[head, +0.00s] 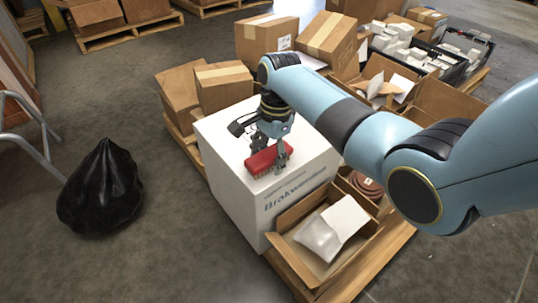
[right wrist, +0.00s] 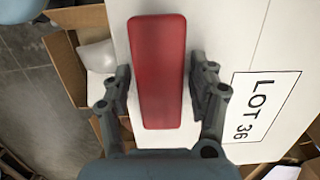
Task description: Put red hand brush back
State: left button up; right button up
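The red hand brush (head: 262,161) lies on top of a white box (head: 228,165), bristles down. My right gripper (head: 272,147) points down over the brush. In the right wrist view the red back of the brush (right wrist: 157,72) lies lengthwise between the two fingers of the right gripper (right wrist: 160,78). The fingers are apart, with a narrow gap visible on each side of the brush. My left gripper is in neither view.
The white box stands on a wooden pallet (head: 290,277) among cardboard boxes (head: 222,85) and an open carton (head: 285,226) holding a clear packet. A black bag (head: 103,190) sits on the floor at left. Black crates (head: 465,45) stand at the back right.

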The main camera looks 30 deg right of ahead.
aim_at(274, 151)
jog(key=shift+r, duration=0.25)
pick_arm(q)
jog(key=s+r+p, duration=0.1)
jog(key=p, duration=0.1)
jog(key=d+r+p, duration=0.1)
jog(key=p, duration=0.1)
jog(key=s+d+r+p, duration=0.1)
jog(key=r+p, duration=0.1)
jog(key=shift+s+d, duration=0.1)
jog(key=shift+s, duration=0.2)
pick_arm(e)
notch_tip(274, 151, up, 12)
jog(key=d, duration=0.1)
jog(key=shift+d, duration=0.25)
jog(key=shift+w+f, duration=0.1)
jog(key=shift+f, duration=0.05)
